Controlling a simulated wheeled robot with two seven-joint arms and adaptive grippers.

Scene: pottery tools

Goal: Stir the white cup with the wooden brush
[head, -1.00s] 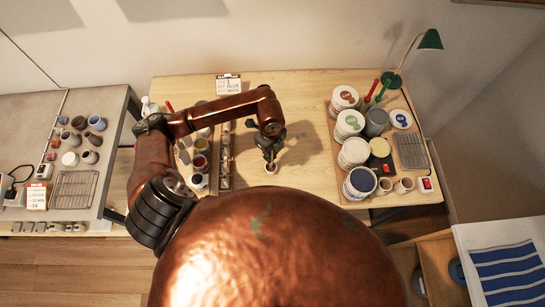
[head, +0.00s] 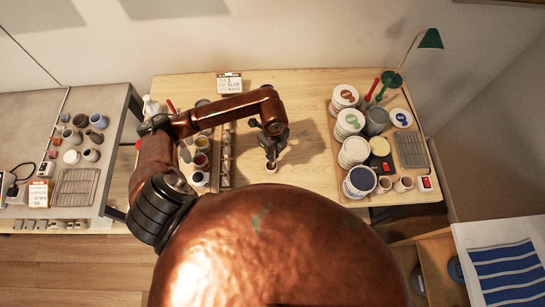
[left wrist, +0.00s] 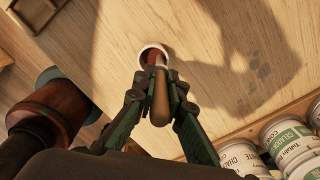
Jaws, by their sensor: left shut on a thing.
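The white cup (left wrist: 150,50) stands upright on the wooden table, and its rim and dark red inside show in the left wrist view. In the head view only a small part of the cup (head: 270,169) shows below my gripper. My left gripper (left wrist: 155,88) is shut on the wooden brush (left wrist: 160,108), whose thick handle lies between the fingers. The brush's far end reaches into the cup's mouth; its tip is hidden inside. In the head view my left gripper (head: 271,150) is just above the cup. My right gripper is not in view.
A row of paint jars (head: 202,160) and a narrow rack (head: 226,160) stand left of the cup. The table between the cup and the board is clear.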

